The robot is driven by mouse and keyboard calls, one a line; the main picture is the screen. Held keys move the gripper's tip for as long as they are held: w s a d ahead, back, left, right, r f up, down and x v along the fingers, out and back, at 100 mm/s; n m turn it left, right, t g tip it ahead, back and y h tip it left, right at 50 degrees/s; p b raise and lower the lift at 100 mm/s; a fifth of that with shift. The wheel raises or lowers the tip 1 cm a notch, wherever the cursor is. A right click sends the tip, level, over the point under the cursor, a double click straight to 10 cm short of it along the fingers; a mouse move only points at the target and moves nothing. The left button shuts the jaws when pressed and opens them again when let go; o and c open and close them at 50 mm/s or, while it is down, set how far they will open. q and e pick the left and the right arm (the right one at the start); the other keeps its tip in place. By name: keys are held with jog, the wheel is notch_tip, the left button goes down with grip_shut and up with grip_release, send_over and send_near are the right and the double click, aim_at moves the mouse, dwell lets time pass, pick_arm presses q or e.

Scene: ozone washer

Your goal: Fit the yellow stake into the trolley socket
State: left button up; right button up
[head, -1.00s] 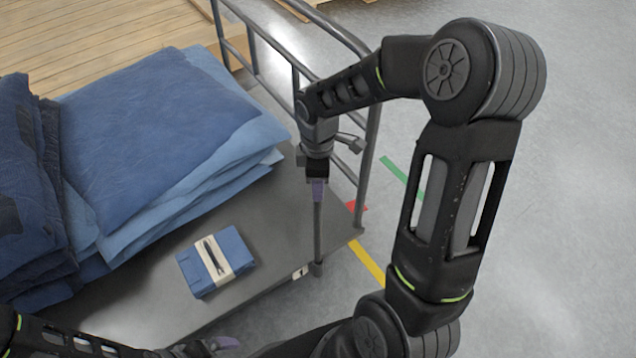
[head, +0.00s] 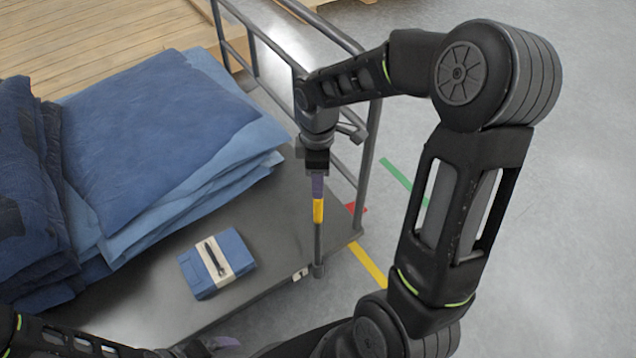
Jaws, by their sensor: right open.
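The yellow stake (head: 318,211) is a thin dark post with a yellow band near its top. It stands upright at the front right corner of the grey trolley (head: 279,240). Its lower end meets a small dark socket (head: 318,270) at the trolley's edge; how deep it sits cannot be seen. My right gripper (head: 318,191) points down directly above the yellow band, with its purple fingers open at the stake's top. My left gripper (head: 222,344) is low at the bottom edge, partly cut off, and its jaws are unclear.
Stacks of blue folded cloth (head: 160,130) cover the trolley's left and back. A small blue bundle with a paper band (head: 217,263) lies near its front. The trolley's tubular rail (head: 369,150) rises close behind my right gripper. Open floor (head: 580,220) lies to the right.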

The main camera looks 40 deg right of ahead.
notch_tip(320, 180, up, 10)
jog(key=p, duration=0.1)
jog(key=shift+f, duration=0.2)
dwell(0.6)
jog(key=s+a+f+m+y, duration=0.1)
jog(key=a+f+m+y, duration=0.1)
jog(key=a+f, duration=0.75)
jog(key=s+a+f+m+y, duration=0.1)
jog(key=a+f+m, duration=0.35)
jog(key=f, duration=0.75)
jog(key=s+a+f+m+y, duration=0.1)
jog(key=s+a+f+m, duration=0.5)
jog(key=s+a+f, duration=0.4)
jog(key=shift+s+a+f+t, duration=0.15)
jog(key=shift+s+a+t, duration=0.25)
jog(key=shift+s, duration=0.8)
